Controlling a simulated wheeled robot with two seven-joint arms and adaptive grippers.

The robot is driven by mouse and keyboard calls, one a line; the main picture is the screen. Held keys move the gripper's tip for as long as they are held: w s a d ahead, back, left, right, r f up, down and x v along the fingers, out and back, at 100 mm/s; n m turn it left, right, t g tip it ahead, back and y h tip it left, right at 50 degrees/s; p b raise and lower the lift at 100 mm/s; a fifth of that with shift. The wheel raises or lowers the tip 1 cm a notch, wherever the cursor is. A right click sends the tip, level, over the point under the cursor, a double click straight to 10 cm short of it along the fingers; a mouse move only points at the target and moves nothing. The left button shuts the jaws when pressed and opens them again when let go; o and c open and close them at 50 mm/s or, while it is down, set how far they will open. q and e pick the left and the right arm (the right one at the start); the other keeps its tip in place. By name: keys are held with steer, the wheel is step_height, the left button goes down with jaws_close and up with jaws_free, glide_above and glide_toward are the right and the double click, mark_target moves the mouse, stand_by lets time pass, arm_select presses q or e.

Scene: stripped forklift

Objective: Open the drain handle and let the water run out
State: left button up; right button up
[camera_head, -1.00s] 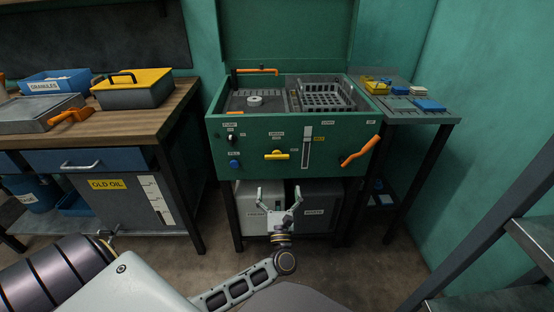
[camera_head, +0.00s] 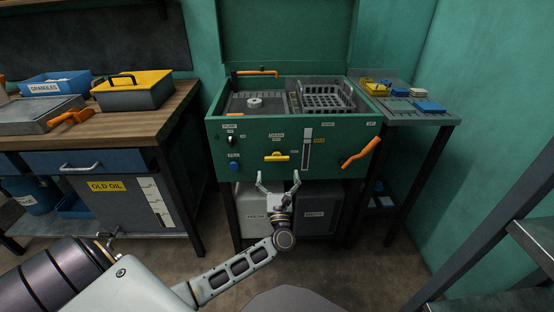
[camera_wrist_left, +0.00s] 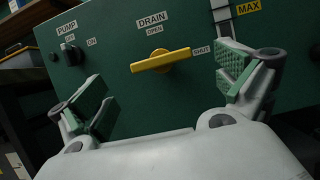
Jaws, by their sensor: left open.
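The drain handle (camera_head: 277,156) is a yellow bar on the front of the green parts washer (camera_head: 245,160). In the left wrist view the yellow handle (camera_wrist_left: 161,61) lies nearly level, under the labels DRAIN and OPEN, with its right end towards the label SHUT. My left gripper (camera_head: 278,177) is open and empty, just below and in front of the handle. In the left wrist view its two fingers (camera_wrist_left: 165,90) stand wide apart on either side of the handle, not touching it. No running water shows. My right gripper is not in view.
A pump switch (camera_wrist_left: 74,52) is left of the handle. An orange lever (camera_head: 361,153) sticks out on the panel's right. Two grey containers stand under the washer, one of them at the left (camera_head: 252,205). A wooden workbench (camera_head: 150,118) stands at left, metal steps at right.

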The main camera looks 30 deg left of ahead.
mark_target(277, 159)
arm_select(q)
steer(key=x, duration=0.5)
steer(key=shift+w+a+r+b, duration=0.15)
steer(key=shift+w+a+b, duration=0.05)
steer(key=shift+w+b, duration=0.1)
steer(key=shift+x, duration=0.75)
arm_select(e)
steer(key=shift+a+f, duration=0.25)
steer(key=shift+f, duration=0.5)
arm_select(q)
steer(key=c, duration=0.9)
steer(key=shift+c, duration=0.2)
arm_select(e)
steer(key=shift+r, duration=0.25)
